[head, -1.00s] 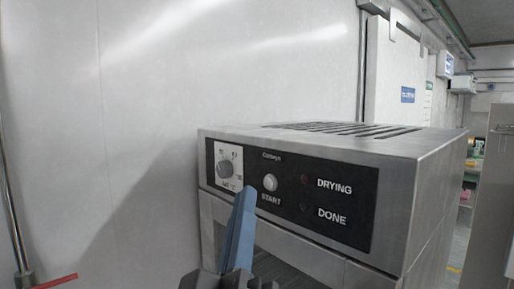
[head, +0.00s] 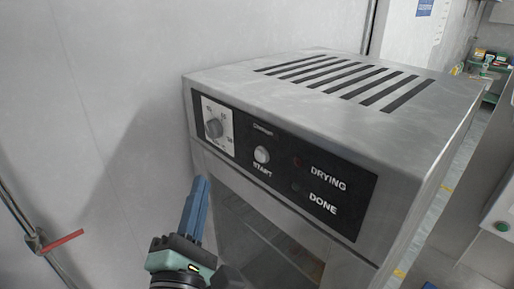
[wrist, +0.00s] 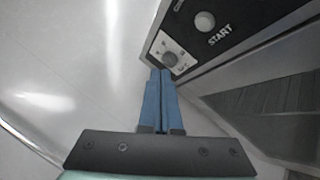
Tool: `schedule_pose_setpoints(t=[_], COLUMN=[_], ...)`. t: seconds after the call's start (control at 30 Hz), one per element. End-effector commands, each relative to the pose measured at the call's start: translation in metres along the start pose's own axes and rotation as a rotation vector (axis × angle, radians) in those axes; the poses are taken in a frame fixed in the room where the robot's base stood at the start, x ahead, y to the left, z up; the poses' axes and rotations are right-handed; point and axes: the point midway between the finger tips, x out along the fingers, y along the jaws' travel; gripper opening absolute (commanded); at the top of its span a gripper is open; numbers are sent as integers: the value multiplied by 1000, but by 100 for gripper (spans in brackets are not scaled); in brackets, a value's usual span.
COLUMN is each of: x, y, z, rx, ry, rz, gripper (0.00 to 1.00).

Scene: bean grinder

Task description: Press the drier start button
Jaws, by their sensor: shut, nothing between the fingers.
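The drier (head: 400,165) is a grey metal box with a black front panel and slots in its top. The white round start button (head: 261,154) sits on the panel above the word START, between a dial (head: 214,129) and the DRYING and DONE lamps, which look dark. The button also shows in the wrist view (wrist: 205,21), at the upper right. My gripper (head: 201,181) has blue fingers, shut and empty. It is in front of the drier, below and left of the button, apart from it in the picture. In the wrist view the fingertips (wrist: 160,73) appear just below the dial.
A plain white wall (head: 90,90) stands left of and behind the drier. A pipe with a red handle (head: 62,240) is at the lower left. A dark glazed door (head: 262,245) lies below the panel. Shelves with small items (head: 490,60) are far right.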

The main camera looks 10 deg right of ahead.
Motion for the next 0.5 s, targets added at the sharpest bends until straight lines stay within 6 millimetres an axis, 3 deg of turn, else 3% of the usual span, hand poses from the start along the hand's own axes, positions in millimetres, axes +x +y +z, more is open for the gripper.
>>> schedule_pose_setpoints(t=[0.27, 0.5], x=[4, 25], y=[-2, -15], z=[4, 20], rx=[3, 3], ry=[-1, -3], rz=[-1, -3], gripper=[0, 0])
